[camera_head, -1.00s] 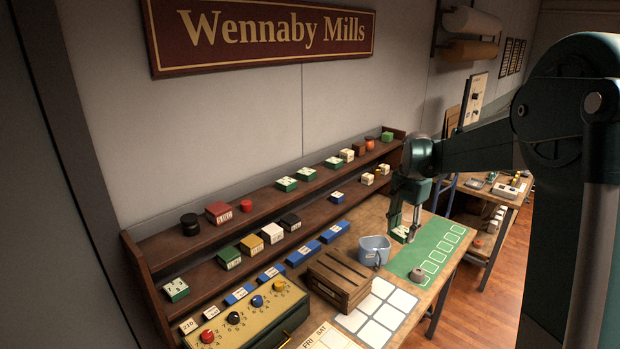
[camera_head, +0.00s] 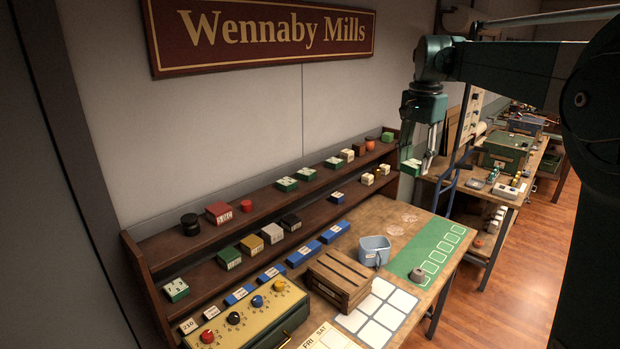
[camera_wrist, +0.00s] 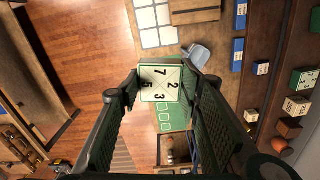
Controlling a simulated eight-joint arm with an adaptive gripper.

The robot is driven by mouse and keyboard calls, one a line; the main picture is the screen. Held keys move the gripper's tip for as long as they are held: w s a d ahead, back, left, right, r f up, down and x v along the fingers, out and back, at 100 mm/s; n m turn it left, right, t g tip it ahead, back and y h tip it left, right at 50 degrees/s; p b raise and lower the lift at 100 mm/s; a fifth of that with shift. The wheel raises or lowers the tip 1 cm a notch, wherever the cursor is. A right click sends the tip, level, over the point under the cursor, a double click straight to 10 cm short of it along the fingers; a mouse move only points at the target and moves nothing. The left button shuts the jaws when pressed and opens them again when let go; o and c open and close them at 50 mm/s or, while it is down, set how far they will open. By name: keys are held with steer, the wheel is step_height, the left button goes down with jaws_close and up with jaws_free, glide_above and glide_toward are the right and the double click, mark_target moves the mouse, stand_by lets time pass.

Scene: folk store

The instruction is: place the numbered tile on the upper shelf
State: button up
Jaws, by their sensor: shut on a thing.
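My gripper (camera_head: 422,158) is shut on a numbered tile (camera_head: 411,167), green with a pale top. In the wrist view the tile (camera_wrist: 160,83) sits between the fingertips, its face marked 7, 2, 3 and 5. The gripper holds it in the air to the right of the shelf unit, above the table's far end. The upper shelf (camera_head: 265,206) runs along the wall and bears black, red, green-and-white and cream blocks, with a green block at its far end. The lower shelf (camera_head: 207,272) holds more small blocks.
On the table are a blue bin (camera_head: 374,250), a wooden crate (camera_head: 340,279), a yellow box with coloured knobs (camera_head: 247,316) and a green mat (camera_head: 408,262) with a grey weight (camera_head: 419,277). The upper shelf has bare stretches between its blocks.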

steer(key=shift+r, duration=0.7)
steer(key=a+n+p, duration=0.1)
steer(key=a+p, duration=0.6)
steer(key=a, duration=3.1)
steer(key=s+a+p, duration=0.2)
steer(key=s+a, duration=0.3)
steer(key=a, duration=0.6)
steer(key=s+a+n+p, duration=0.15)
steer(key=s+a, duration=0.35)
steer(key=a, duration=0.7)
steer(key=s+a+m+p, duration=0.15)
steer(key=s+a, duration=0.35)
steer(key=a, duration=0.6)
steer(key=shift+n, duration=0.5)
steer(key=shift+s+a+f+p, duration=0.1)
steer(key=shift+s+f+p, duration=0.1)
steer(key=shift+f, duration=1.15)
steer(key=shift+s+a+f+p, duration=0.1)
steer(key=shift+f+p, duration=0.1)
steer(key=shift+f, duration=1.15)
steer(key=shift+w, duration=0.1)
glide_above(161, 246)
steer(key=shift+d+f+p, duration=0.1)
steer(key=shift+f+p, duration=0.35)
steer(key=shift+f, duration=2.45)
